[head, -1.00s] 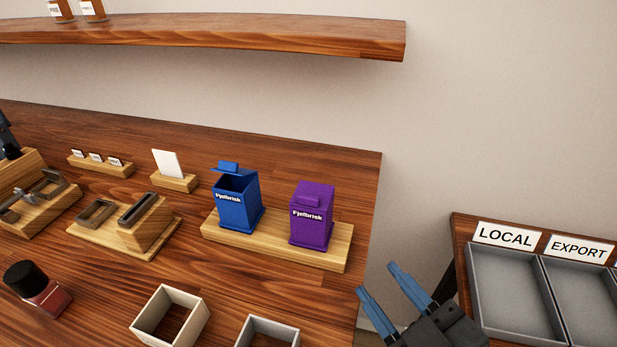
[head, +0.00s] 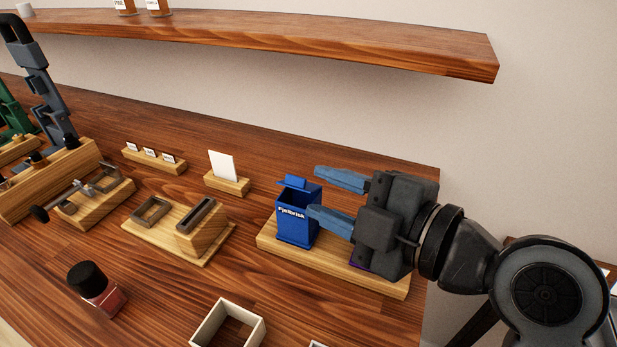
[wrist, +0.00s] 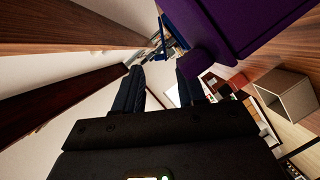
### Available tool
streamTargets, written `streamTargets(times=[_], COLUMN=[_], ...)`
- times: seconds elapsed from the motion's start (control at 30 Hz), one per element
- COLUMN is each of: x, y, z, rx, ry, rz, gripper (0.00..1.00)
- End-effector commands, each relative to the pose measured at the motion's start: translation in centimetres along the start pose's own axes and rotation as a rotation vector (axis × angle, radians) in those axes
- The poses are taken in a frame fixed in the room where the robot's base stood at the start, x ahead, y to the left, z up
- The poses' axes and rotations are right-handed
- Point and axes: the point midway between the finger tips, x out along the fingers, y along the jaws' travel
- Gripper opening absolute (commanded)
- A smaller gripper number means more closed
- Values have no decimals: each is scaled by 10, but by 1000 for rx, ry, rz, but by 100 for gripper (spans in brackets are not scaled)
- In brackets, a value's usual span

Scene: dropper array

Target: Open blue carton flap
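The blue carton (head: 293,224) stands upright on a light wooden stand (head: 340,268). Its blue flap (head: 293,182) is raised at the back, and the dark opening shows below it. My gripper (head: 314,190) is open and points left, with its fingers apart at the right side of the blue carton. In the head view the nearer finger overlaps the carton's right edge; I cannot tell whether it touches. The wrist view shows both fingers (wrist: 160,78) with nothing held between them. The blue carton (wrist: 180,28) is partly hidden there behind the purple carton (wrist: 250,25).
The purple carton is mostly hidden behind my gripper in the head view. A wooden block with a slot (head: 203,232), a white card in a holder (head: 223,165) and a dark-capped bottle (head: 95,288) stand to the left. A shelf (head: 300,40) runs above. An open box (head: 228,325) is in front.

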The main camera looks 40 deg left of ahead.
Motion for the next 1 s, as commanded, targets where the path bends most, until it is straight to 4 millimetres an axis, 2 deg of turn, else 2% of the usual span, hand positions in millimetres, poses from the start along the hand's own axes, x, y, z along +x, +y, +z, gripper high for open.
streamTargets(times=[0.1, 0.23, 0.6, 1.0], x=[18, 30, 36, 36], y=[1, 1, 0, 0], z=[-1, -1, 0, 0], rx=[0, -1, 0, 0], ry=[1, 0, -1, -1], rz=[-1, 0, 1, 1], gripper=[40, 40, 40, 2])
